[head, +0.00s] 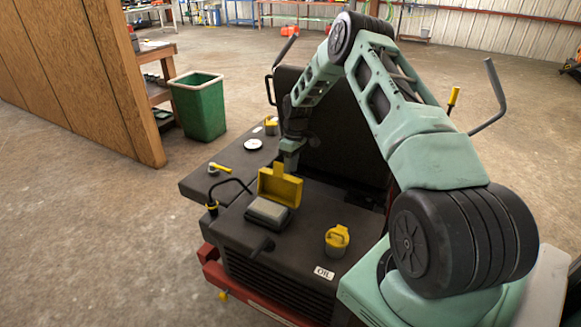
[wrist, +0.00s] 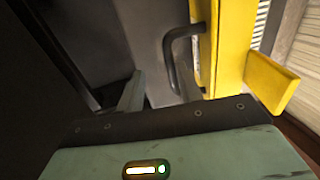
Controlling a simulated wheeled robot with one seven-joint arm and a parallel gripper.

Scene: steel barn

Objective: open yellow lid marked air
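The yellow lid (head: 280,187) stands raised, roughly upright, at the back edge of a dark box with a grey block (head: 268,211) inside. No "air" marking is readable on it. In the wrist view the yellow lid (wrist: 230,45) is at the upper right, with its tab jutting right. My gripper (head: 290,168) is just behind the lid's top edge in the head view; contact cannot be told. In the wrist view my gripper (wrist: 160,91) has its two fingers apart with nothing seen between them, and the lid is to the right of them.
A yellow cap (head: 337,239) stands near an OIL label (head: 324,273). A yellow-handled dipstick (head: 212,206), a yellow-handled valve (head: 218,169) and another yellow cap (head: 271,125) are on the dark machine top. A raised dark panel (head: 338,140) stands behind my arm. A green bin (head: 198,106) is beyond.

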